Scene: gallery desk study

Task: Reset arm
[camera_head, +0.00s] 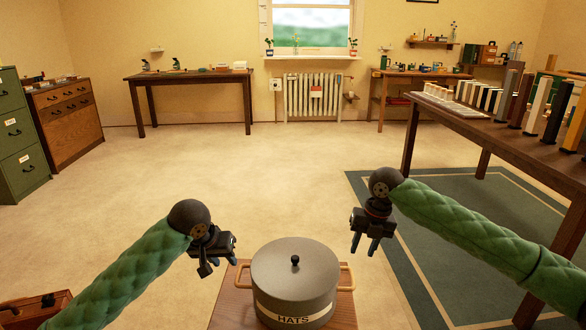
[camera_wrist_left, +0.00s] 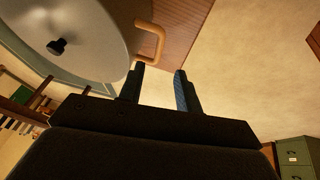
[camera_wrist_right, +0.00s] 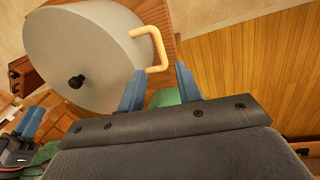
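My left gripper (camera_head: 220,258) is just left of a grey lidded pot labelled HATS (camera_head: 294,278). My right gripper (camera_head: 366,244) is up and to the right of the pot. In the right wrist view its fingers (camera_wrist_right: 160,88) are apart and empty, and the pot's other handle (camera_wrist_right: 158,48) appears past them. The lid with its black knob is on the pot.
The pot stands on a small wooden stand (camera_head: 243,300). A long wooden table (camera_head: 470,128) with several upright coloured blocks is at the right, over a green rug (camera_head: 480,215). A green cabinet (camera_head: 20,150) stands at the left. The floor ahead (camera_head: 270,175) is clear.

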